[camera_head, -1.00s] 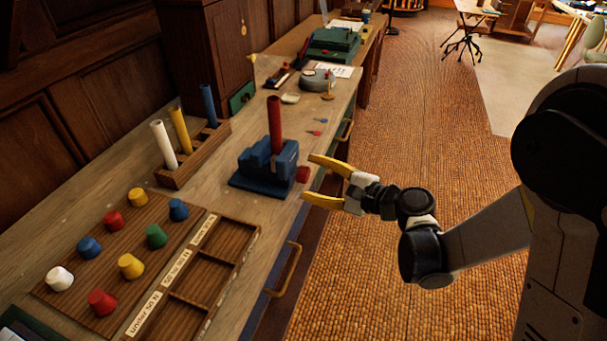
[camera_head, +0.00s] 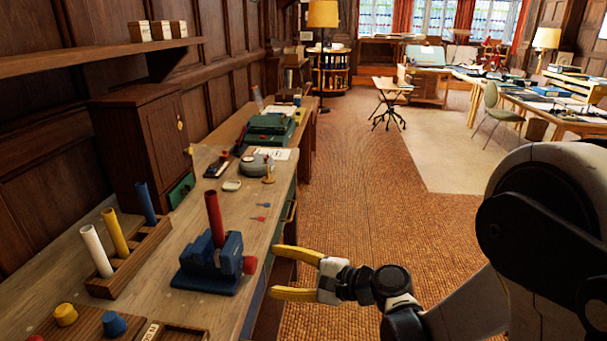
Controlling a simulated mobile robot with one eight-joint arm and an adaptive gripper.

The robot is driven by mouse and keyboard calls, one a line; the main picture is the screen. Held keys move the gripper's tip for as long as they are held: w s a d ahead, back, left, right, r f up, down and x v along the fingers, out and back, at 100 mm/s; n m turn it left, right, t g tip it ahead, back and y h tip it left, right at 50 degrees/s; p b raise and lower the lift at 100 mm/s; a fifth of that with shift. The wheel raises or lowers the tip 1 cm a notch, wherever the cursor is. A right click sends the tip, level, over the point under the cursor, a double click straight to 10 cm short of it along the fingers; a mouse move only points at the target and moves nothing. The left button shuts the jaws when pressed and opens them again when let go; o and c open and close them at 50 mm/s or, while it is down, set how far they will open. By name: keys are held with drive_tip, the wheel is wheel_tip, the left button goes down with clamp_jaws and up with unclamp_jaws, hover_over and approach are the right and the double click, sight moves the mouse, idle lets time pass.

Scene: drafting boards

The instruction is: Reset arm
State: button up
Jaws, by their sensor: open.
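My gripper (camera_head: 283,274) has two yellow fingers spread apart, with nothing between them. It is open and points left, just off the front edge of the wooden bench (camera_head: 180,309). A blue vise (camera_head: 207,262) with a red tube (camera_head: 214,218) standing in it is on the bench, left of my gripper. The red knob (camera_head: 250,265) of the vise faces my fingers, with a small gap between. My arm reaches in from the lower right.
A wooden rack (camera_head: 128,262) holds white, yellow and blue tubes. A board with coloured plugs (camera_head: 66,314) is cut off at the lower left. A green machine (camera_head: 271,129) stands farther back. The floor (camera_head: 360,190) right of the bench is clear.

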drive_tip(key=s+d+r+n+h, duration=0.1)
drive_tip(key=s+d+n+h, duration=0.2)
drive_tip(key=d, duration=0.6)
drive_tip(key=s+d+r+n+h, duration=0.1)
drive_tip(key=s+d+n+h, duration=0.3)
drive_tip(key=s+d+h, duration=0.2)
drive_tip(key=s+d+r+n+t+h, duration=0.1)
drive_tip(key=s+d+r+n+h, duration=0.1)
drive_tip(key=s+d+n+h, duration=0.2)
drive_tip(key=s+d, duration=0.3)
drive_tip(key=d, duration=0.5)
drive_tip(key=shift+s+h, duration=0.4)
drive_tip(key=shift+f, duration=0.1)
